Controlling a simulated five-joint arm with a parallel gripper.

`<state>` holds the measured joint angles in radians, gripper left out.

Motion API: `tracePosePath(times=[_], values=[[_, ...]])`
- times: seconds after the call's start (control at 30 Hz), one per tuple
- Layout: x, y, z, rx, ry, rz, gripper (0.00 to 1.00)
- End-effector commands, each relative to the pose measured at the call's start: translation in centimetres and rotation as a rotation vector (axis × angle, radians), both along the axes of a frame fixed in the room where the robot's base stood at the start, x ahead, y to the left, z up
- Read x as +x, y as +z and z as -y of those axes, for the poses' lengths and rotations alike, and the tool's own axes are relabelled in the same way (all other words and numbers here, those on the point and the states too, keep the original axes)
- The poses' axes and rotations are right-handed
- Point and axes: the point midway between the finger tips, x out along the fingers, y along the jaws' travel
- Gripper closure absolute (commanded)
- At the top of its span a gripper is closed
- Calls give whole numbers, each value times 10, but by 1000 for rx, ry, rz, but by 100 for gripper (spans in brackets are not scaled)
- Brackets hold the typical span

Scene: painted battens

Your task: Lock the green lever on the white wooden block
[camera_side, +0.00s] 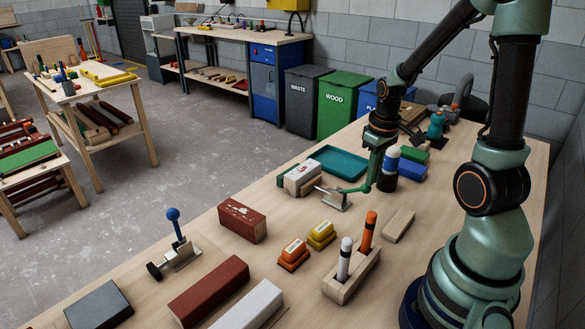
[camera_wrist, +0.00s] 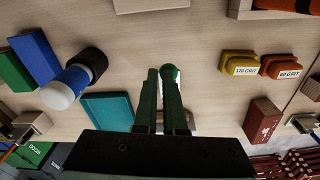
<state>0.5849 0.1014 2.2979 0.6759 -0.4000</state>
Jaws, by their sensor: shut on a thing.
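The white wooden block (camera_side: 301,176) lies near the table's far edge in the side view, by the teal tray. A metal clamp (camera_side: 333,201) sits at its right end. The clamp's green lever (camera_side: 356,189) reaches low to the right, towards my gripper. My gripper (camera_side: 372,181) points down and is shut on the lever's end. In the wrist view my gripper's fingers (camera_wrist: 166,78) are close together, with the lever's green round knob (camera_wrist: 171,73) at their tips. The white block and clamp are hidden in the wrist view behind my gripper's body.
A white-capped dark bottle (camera_side: 388,172) stands close right of my gripper, beside blue and green blocks (camera_side: 411,168). The teal tray (camera_side: 338,162) is behind. A blue-knobbed clamp (camera_side: 177,245), red blocks (camera_side: 242,220), sanding blocks (camera_side: 293,254) and a marker holder (camera_side: 352,276) stand nearer.

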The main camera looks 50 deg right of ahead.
Motion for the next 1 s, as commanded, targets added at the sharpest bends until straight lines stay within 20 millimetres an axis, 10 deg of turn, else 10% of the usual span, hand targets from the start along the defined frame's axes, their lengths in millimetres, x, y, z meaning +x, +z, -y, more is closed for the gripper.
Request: tracePosePath(times=[0.37,0.67,1.0], values=[[-7,-5,-4,16,-2,-23,100],[16,39,8,0,-1,1,100],[-33,72,11,-7,-4,-1,100]])
